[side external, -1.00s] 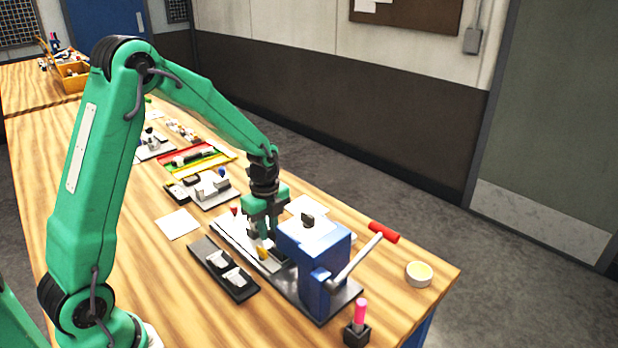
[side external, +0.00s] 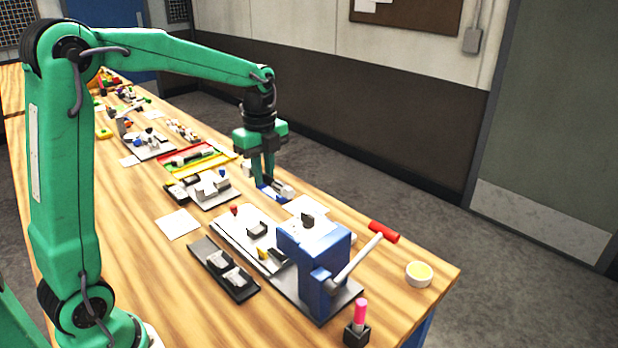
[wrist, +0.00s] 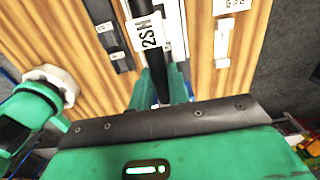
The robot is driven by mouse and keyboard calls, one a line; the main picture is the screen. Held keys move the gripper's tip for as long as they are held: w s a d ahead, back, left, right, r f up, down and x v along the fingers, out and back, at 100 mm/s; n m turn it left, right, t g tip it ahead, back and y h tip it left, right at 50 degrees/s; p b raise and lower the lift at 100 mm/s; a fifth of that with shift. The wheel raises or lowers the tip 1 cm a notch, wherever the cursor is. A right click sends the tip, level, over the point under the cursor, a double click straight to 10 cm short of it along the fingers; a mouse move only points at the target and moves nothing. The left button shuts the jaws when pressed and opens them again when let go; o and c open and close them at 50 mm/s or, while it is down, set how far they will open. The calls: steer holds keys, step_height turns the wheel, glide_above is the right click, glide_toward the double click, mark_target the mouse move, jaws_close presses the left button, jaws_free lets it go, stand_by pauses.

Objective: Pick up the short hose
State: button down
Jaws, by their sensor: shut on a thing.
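My gripper (side external: 264,181) is shut, with its fingers pointing down. In the wrist view, a dark hose (wrist: 138,64) with a white label (wrist: 149,35) marked "2SN" runs between my fingers (wrist: 165,82). In the side view, a small blue and white item (side external: 274,190) shows at my fingertips. I cannot tell there how much of it belongs to the hose. My fingers hide part of the hose. My gripper appears to be above the table, behind the blue press.
The blue press (side external: 314,268) with its pale lever (side external: 356,260) stands at the front right. A white-topped plate (side external: 240,234) with small parts lies beside it.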

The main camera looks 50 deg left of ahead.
steer(key=shift+r, duration=0.95)
steer(key=shift+w+a+f, duration=0.15)
steer(key=shift+w+a, duration=0.2)
steer(key=shift+w, duration=0.1)
steer(key=w+a+f, duration=0.6)
steer(key=w+a, duration=0.1)
steer(key=a, duration=0.2)
steer(key=w+a+f, duration=0.6)
steer(key=w+a, duration=0.2)
steer(key=a, duration=0.2)
steer(key=shift+w+a+f, duration=0.25)
steer(key=shift+a+f, duration=0.05)
steer(key=shift+f, duration=0.15)
steer(key=shift+f, duration=2.65)
steer(key=shift+f, duration=0.7)
